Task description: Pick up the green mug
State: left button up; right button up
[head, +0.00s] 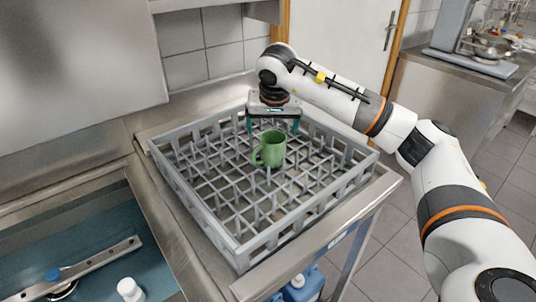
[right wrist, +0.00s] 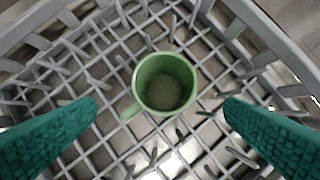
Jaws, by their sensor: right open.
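The green mug (head: 270,149) stands upright in the grey dish rack (head: 243,254), its handle pointing left in the head view. In the right wrist view the mug (right wrist: 166,84) is seen from above, empty, with its handle toward the lower left. My right gripper (head: 272,127) is open above the mug, pointing down. In the right wrist view its two green fingers (right wrist: 160,112) lie left and right of the mug, apart from it. My left gripper is not in view.
The rack has upright prongs and raised side walls and rests on a steel counter (head: 369,202). A sink basin (head: 95,262) is at the lower left with a white bottle (head: 130,290). A blue container (head: 303,287) is under the counter. A steel table (head: 455,85) stands at the back right.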

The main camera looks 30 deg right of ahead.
aim_at(273, 143)
jog(key=x, duration=0.4)
jog(key=shift+w+d+f+p, duration=0.1)
jog(key=shift+d+f+p, duration=0.05)
jog(key=shift+f+p, duration=0.25)
jog(key=x, duration=0.4)
jog(key=shift+d+f+p, duration=0.1)
jog(key=shift+d+p, duration=0.1)
jog(key=shift+p, duration=0.2)
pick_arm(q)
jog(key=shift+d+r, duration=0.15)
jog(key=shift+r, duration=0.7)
pick_arm(e)
jog(key=shift+c, duration=0.4)
jog(key=c, duration=1.1)
